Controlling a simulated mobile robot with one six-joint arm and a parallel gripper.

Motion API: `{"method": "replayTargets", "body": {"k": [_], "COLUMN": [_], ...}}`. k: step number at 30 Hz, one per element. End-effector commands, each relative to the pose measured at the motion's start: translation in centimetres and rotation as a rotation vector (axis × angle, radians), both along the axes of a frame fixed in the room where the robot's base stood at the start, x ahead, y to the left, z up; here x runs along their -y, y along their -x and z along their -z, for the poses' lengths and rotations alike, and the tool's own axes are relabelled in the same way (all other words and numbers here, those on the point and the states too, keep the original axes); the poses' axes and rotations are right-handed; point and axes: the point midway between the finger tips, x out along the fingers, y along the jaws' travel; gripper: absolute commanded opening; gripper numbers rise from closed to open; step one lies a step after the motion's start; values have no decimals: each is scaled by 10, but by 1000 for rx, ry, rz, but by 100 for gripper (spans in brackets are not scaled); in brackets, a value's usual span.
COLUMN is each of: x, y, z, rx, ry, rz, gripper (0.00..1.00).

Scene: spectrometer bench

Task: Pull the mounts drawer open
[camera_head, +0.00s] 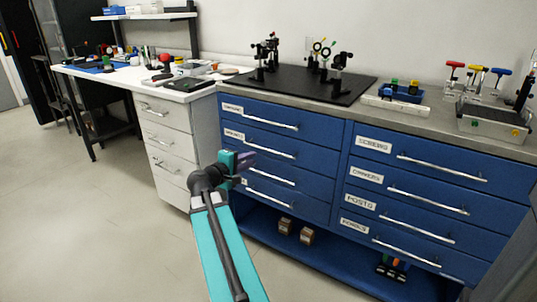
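The blue cabinet has two columns of labelled drawers, all closed. The second drawer down in the left column (310,157) bears a small label that seems to read MOUNTS, but it is blurred. A silver bar handle (267,147) runs across its front. My gripper (246,161) is at the end of my teal arm, in front of the left column near the second and third drawers. It hides part of the third drawer's front and label. The finger gap is too small to make out, and I cannot tell whether it touches anything.
A black breadboard (310,88) with optics stands on the grey worktop, with a blue bin (402,94) and hex keys to the right. A white drawer unit (165,150) adjoins on the left. Brown blocks (306,235) sit on the low shelf. The floor at left is clear.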

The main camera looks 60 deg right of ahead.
Motion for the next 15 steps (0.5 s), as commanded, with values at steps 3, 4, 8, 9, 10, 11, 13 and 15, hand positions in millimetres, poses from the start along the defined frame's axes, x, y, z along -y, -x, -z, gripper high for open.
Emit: {"method": "replayTargets", "body": {"k": [3, 4, 8, 9, 10, 11, 13, 15], "x": [0, 0, 2, 4, 5, 7, 13, 20], "y": [0, 0, 0, 0, 0, 0, 0, 0], "z": [0, 0, 1, 2, 2, 3, 4, 5], "rx": [0, 0, 1, 1, 1, 1, 1, 1], "ry": [-1, -1, -2, -2, -2, -2, -2, -3], "rz": [0, 0, 1, 1, 1, 1, 2, 2], "gripper": [17, 17, 17, 17, 17, 17, 17, 17]}}
